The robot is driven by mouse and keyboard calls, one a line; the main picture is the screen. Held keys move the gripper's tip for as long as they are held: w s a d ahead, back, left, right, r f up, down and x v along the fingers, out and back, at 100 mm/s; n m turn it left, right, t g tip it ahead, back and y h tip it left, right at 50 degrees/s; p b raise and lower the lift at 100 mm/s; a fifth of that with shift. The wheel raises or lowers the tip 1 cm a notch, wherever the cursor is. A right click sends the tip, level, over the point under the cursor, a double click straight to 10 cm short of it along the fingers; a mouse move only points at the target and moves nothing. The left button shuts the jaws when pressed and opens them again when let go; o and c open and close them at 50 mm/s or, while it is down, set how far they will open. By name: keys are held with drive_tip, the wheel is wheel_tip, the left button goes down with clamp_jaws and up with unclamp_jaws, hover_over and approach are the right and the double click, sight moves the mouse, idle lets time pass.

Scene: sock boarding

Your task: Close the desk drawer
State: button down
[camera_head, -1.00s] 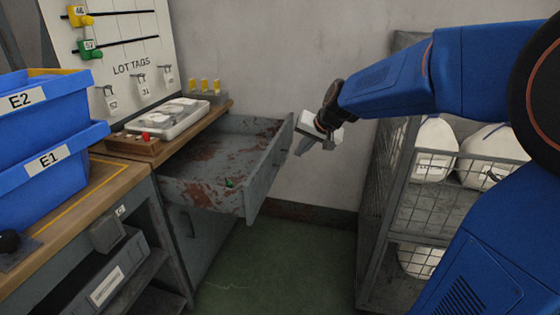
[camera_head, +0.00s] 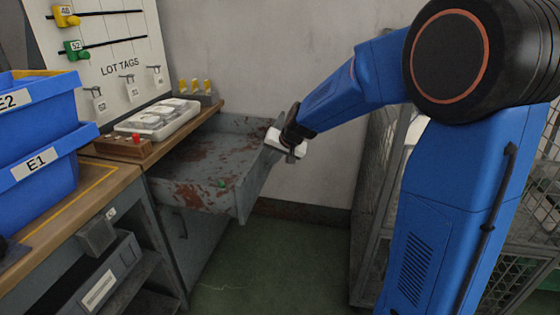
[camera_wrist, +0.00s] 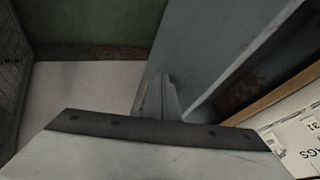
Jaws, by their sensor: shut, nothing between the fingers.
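The grey metal desk drawer (camera_head: 205,168) with worn rusty patches stands pulled out from under the wooden desk top.
Blue bins (camera_head: 38,140) stand on the desk at left. A white tray (camera_head: 157,118) and a wooden block with a red button (camera_head: 125,148) sit on the desk top. A wire cage (camera_head: 378,190) stands at right. Green floor (camera_head: 255,265) is clear before the drawer.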

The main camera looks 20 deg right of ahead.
drive_tip(key=shift+w+a, duration=0.2)
drive_tip(key=shift+a, duration=0.15)
drive_tip(key=shift+a, duration=0.1)
drive_tip(key=w+a, duration=0.5)
drive_tip(key=a, duration=0.4)
drive_tip(key=w+a, duration=0.5)
drive_tip(key=a, duration=0.4)
drive_tip(key=w+a, duration=0.5)
drive_tip(key=a, duration=0.4)
drive_tip(key=shift+w, duration=0.35)
drive_tip(key=shift+w+a+r, duration=0.15)
drive_tip(key=shift+w+a, duration=0.1)
drive_tip(key=shift+a, duration=0.2)
drive_tip(key=shift+r, duration=0.1)
